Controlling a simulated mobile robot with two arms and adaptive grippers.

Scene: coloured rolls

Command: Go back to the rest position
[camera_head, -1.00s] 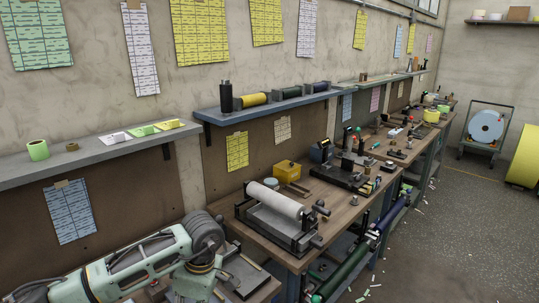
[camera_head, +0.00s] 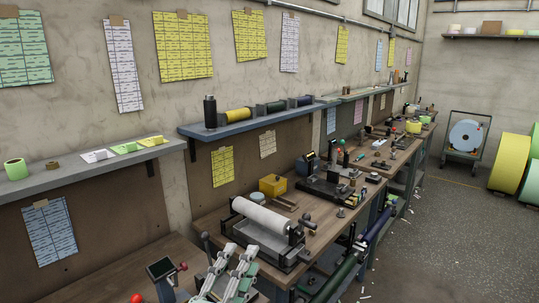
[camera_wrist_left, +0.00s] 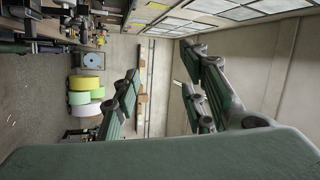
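My left gripper (camera_head: 236,252) shows at the bottom centre of the head view, with its pale green fingers pointing up in front of the near workbench. In the left wrist view my left gripper (camera_wrist_left: 160,72) has its dark green fingers spread apart with nothing between them. Behind them are a bare wall and windows. My right gripper is in neither view.
A workbench (camera_head: 205,225) along the wall bears a white roll (camera_head: 263,216) on a stand and a yellow box (camera_head: 272,185). A blue shelf (camera_head: 255,121) holds a black bottle (camera_head: 210,111) and rolls. Open floor (camera_head: 455,240) lies to the right.

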